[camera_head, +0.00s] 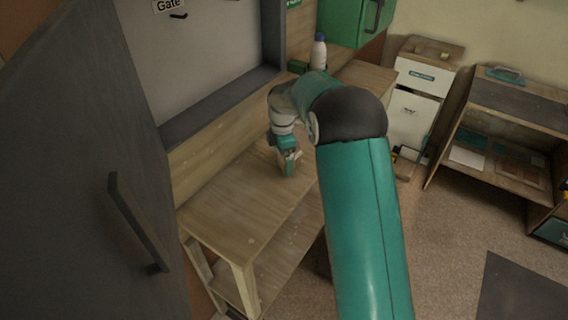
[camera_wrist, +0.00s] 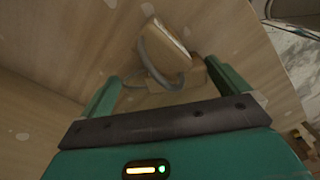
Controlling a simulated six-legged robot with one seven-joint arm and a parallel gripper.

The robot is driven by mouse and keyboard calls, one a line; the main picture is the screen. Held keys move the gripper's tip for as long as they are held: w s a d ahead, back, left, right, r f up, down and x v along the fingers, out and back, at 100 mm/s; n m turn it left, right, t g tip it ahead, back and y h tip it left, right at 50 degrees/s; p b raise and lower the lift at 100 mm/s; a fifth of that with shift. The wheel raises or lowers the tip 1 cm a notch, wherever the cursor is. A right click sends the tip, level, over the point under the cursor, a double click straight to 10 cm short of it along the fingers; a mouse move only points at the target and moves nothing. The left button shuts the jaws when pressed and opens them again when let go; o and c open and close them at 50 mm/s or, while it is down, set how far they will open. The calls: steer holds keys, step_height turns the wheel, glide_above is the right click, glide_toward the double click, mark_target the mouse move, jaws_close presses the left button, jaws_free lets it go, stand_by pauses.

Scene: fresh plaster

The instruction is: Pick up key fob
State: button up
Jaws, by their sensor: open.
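The key fob (camera_wrist: 167,45) shows in the wrist view as a tan, rounded body with a grey ring (camera_wrist: 146,65) looping from it. It lies on the wooden bench top. My gripper (camera_wrist: 166,78) is open, its two teal fingers spread to either side of the ring. The fob's body extends past the fingertips at the top of the picture. I cannot tell whether either finger touches it. In the head view my gripper (camera_head: 289,163) points down, low over the bench; the fob cannot be made out there.
The wooden bench (camera_head: 235,205) is bare in front. A bottle (camera_head: 318,51) stands at its far end, under a green cabinet (camera_head: 343,20). A dark door (camera_head: 85,170) with a handle is close on the left. White drawers (camera_head: 413,115) and a shelf unit (camera_head: 510,110) stand right.

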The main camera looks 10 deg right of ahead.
steer(key=c, duration=0.7)
steer(key=shift+s+a+r, duration=0.25)
steer(key=shift+s+r, duration=0.05)
steer(key=shift+r, duration=0.1)
steer(key=s+a+r, duration=0.2)
steer(key=s, duration=0.1)
steer(key=s+a+r, duration=0.2)
steer(key=s+a, duration=0.1)
steer(key=s, duration=0.1)
steer(key=s+a+r, duration=0.3)
steer(key=shift+s+a+r, duration=0.1)
steer(key=shift+s+a, duration=0.05)
steer(key=shift+s, duration=0.05)
